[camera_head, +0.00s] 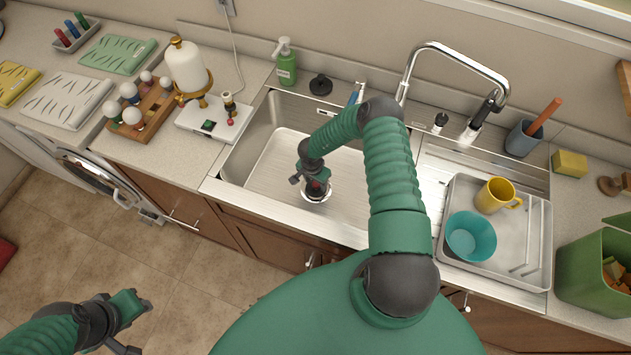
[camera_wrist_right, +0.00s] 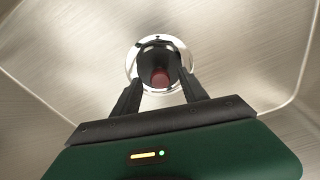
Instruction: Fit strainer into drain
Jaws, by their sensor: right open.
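The drain (camera_head: 326,199) is a bright metal ring in the floor of the sink basin; in the right wrist view its shiny rim (camera_wrist_right: 131,68) surrounds a dark centre. A red knob (camera_wrist_right: 160,77), apparently the strainer's, shows within the ring, and a bit of red also shows in the head view (camera_head: 316,185). I cannot tell whether the strainer sits flush. My right gripper (camera_head: 314,183) is low in the basin over the drain; its open fingers (camera_wrist_right: 160,82) are spread on either side of the knob. My left gripper (camera_head: 136,318) hangs over the floor, away from the sink; its opening is unclear.
The tall faucet (camera_head: 450,50) and a green soap bottle (camera_head: 286,65) stand behind the sink. A black round object (camera_head: 320,84) lies on the back ledge. Right of the basin, a tray (camera_head: 535,235) holds a yellow mug (camera_head: 495,195) and teal bowl (camera_head: 471,238).

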